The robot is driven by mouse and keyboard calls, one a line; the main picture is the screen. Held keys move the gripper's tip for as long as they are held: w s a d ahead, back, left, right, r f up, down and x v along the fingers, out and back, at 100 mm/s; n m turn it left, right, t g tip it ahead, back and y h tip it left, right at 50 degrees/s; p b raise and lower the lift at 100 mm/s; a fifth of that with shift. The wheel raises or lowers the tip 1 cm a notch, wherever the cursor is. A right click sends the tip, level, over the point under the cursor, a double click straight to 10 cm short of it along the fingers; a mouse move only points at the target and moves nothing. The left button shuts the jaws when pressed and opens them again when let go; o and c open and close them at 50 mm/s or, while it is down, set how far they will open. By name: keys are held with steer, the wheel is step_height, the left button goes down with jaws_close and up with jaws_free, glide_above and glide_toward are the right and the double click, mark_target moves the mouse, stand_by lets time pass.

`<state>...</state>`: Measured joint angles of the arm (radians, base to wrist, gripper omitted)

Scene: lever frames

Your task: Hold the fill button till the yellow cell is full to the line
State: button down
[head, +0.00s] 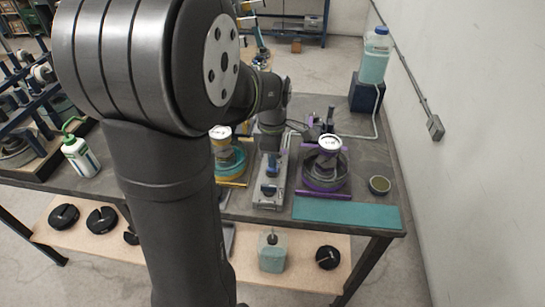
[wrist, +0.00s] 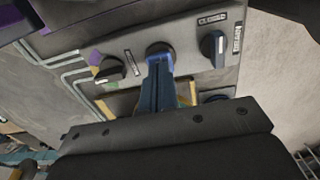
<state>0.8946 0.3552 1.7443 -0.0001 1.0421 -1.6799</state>
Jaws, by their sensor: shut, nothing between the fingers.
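The yellow cell (head: 230,170), a round unit with a teal band on a yellow frame, stands left of the grey control panel (head: 268,196). My arm partly hides it, and I cannot read its level or line. In the wrist view the panel (wrist: 190,38) has a round dark button (wrist: 160,48) in the middle. My gripper (wrist: 159,64) is shut and empty, its blue fingertips at the button's lower edge; I cannot tell whether they press it. A selector knob (wrist: 108,70) with purple and yellow patches is to the left; another dark knob (wrist: 213,48) is to the right.
A purple-framed cell (head: 325,172) stands right of the panel. A jug of teal liquid (head: 374,60) sits on a dark block behind, with a tube running down. A small round dish (head: 379,185) and teal mat (head: 345,213) lie at right. A white bottle (head: 80,157) stands left.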

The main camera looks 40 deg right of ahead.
steer(key=shift+s+a+f, duration=0.1)
steer(key=shift+f, duration=0.6)
steer(key=shift+s+a+f, duration=0.1)
steer(key=shift+f, duration=0.6)
stand_by(3.9)
step_height(320, 180, up, 15)
steer(key=shift+w+d, duration=0.2)
steer(key=shift+d, duration=0.05)
stand_by(1.8)
